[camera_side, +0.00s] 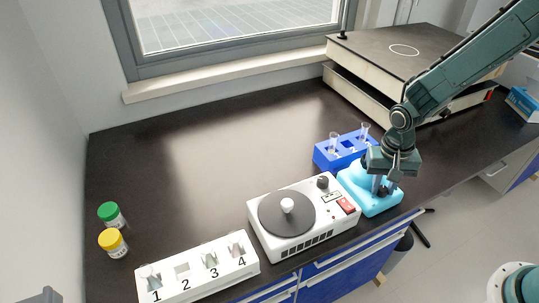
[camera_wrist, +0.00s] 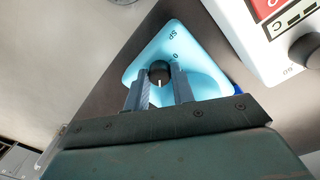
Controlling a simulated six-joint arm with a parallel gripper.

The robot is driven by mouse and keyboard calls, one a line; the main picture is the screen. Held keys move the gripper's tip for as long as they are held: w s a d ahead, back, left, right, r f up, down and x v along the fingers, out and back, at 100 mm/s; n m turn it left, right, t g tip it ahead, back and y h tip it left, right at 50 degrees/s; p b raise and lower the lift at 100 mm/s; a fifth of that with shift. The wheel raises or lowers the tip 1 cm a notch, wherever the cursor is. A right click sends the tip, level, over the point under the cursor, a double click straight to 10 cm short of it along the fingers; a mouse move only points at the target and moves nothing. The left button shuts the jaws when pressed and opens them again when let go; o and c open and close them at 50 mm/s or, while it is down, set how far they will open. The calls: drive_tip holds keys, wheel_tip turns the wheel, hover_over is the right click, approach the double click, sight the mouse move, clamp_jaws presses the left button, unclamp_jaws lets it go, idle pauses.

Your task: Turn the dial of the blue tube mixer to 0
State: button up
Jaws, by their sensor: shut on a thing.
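The blue tube mixer (camera_side: 367,199) is a light blue unit at the front right of the bench, and it fills the middle of the wrist view (camera_wrist: 205,72). Its black dial (camera_wrist: 158,69) has a white pointer line aimed down toward my gripper. The printed marks "0" and "SP" lie above and right of the dial. My gripper (camera_side: 382,188) is down over the mixer. In the wrist view its two fingers (camera_wrist: 160,80) stand on either side of the dial, closed on it. The side view does not show the dial, as my gripper covers it.
A blue tube rack (camera_side: 325,157) stands just behind. A white numbered holder (camera_side: 205,278) and green- and yellow-capped jars (camera_side: 111,215) are at left. The bench middle is clear.

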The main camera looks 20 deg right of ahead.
drive_tip(key=shift+n, duration=0.5)
drive_tip(key=n, duration=0.3)
drive_tip(key=shift+n, duration=0.3)
drive_tip(key=n, duration=0.4)
drive_tip(key=shift+t, duration=0.3)
drive_tip(key=n, duration=0.5)
drive_tip(key=shift+s+d, duration=0.1)
drive_tip(key=shift+n, duration=1.9)
drive_tip(key=o, duration=1)
